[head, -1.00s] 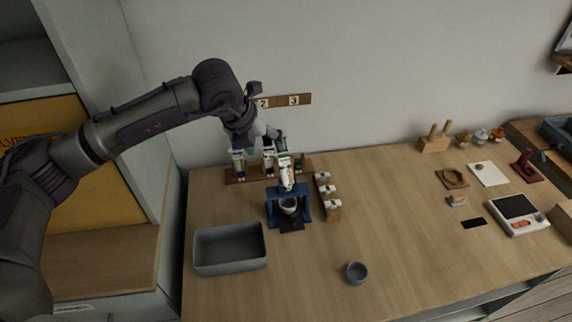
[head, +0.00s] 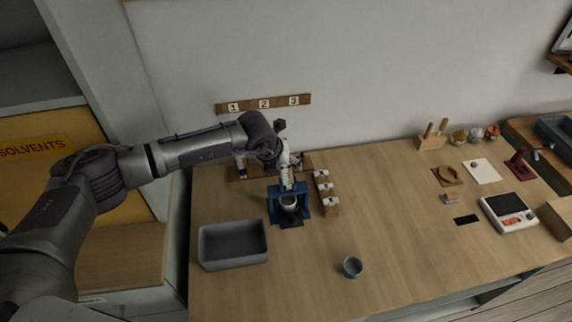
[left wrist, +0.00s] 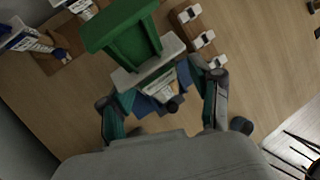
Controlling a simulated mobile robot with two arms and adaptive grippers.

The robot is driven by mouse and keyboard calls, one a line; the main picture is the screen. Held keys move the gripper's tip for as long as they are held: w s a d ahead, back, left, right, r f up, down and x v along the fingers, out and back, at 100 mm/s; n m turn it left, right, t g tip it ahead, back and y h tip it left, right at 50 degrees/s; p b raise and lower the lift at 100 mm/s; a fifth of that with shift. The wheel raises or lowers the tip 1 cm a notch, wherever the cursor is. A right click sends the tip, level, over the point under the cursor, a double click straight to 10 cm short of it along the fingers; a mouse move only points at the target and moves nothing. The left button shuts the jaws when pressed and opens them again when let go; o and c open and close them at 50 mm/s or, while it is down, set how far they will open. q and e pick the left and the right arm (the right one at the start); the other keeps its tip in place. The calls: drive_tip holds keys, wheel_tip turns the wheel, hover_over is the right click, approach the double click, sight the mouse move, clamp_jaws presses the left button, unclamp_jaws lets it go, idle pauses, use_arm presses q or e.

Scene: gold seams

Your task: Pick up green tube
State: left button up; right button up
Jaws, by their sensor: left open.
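In the left wrist view a green tube (left wrist: 137,42) with a wide flat end lies close ahead of my left gripper (left wrist: 160,90). A pale grey bar crosses its lower end. The gripper is open, its teal-padded fingers to either side of a white labelled part with a dark tip, just below the bar. I cannot tell whether the fingers touch anything. In the head view my left wrist hides most of the green tube and the gripper above the blue stand (head: 273,205). My right gripper is not in view.
Other tubes (left wrist: 25,40) stand in a wooden rack below a wall strip (head: 248,106) numbered 1 to 3. A small block row (head: 323,188) is right of the stand. A grey bin (head: 233,262) and small bowl (head: 352,267) stand in front. The table's middle is clear.

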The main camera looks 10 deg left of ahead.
use_arm(q)
clamp_jaws()
idle(0.3)
drive_tip(key=shift+r, duration=0.15)
